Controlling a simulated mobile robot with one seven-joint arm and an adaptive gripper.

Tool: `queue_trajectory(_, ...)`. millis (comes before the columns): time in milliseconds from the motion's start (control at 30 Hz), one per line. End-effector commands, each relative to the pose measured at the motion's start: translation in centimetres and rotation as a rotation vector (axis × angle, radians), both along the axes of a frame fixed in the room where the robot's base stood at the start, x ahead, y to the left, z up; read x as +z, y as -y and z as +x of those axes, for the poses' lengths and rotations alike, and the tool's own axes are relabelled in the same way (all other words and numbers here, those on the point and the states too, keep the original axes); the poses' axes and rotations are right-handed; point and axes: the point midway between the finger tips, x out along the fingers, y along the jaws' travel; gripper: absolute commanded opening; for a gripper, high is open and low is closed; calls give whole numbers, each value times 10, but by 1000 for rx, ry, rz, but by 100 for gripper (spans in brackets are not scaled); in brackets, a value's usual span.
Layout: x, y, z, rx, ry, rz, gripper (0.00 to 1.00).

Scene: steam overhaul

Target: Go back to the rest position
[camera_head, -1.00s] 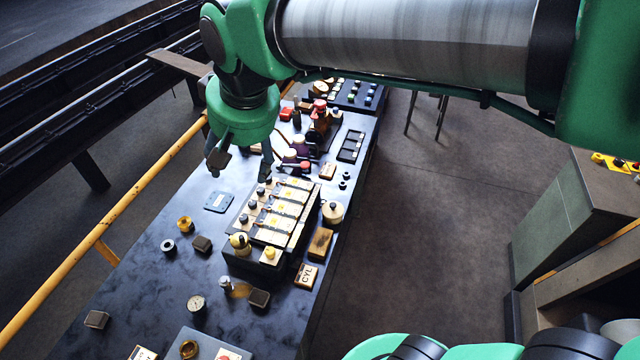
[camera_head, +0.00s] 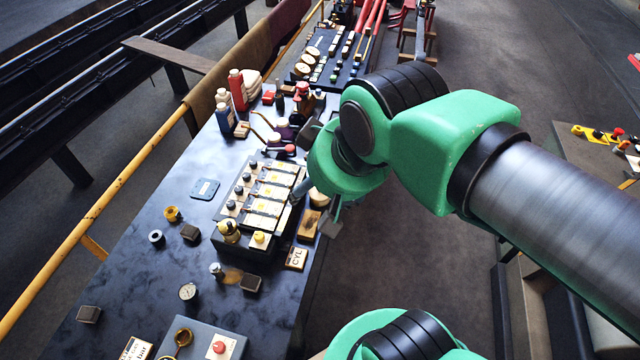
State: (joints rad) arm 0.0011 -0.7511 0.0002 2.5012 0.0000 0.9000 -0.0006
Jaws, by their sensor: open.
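My gripper (camera_head: 316,206) hangs below the green wrist of my arm, over the right edge of the dark workbench (camera_head: 125,270). Its fingers are apart and nothing shows between them. In the picture it overlaps the right side of a dark rack with several pale, labelled bars (camera_head: 263,207). I cannot tell its exact height above the bench. The wrist and gripper hide part of the bench's right edge and a round pale-topped piece beside the rack.
Red and blue bottles (camera_head: 237,90) stand at the bench's far left edge, near a yellow rail (camera_head: 95,222). A second rack (camera_head: 327,55) is farther back. Small parts lie across the bench. Open floor (camera_head: 420,250) is to the right, before another bench (camera_head: 585,155).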

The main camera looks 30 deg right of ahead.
Motion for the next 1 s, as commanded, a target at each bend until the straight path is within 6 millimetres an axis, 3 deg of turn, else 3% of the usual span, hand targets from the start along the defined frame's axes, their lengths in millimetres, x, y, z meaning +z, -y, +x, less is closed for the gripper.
queue_trajectory(467, -10, 0, 0, 0, 0, 0, 64)
queue_trajectory(667, -37, 0, 0, 0, 0, 0, 64)
queue_trajectory(1000, -99, 0, 0, 0, 0, 0, 64)
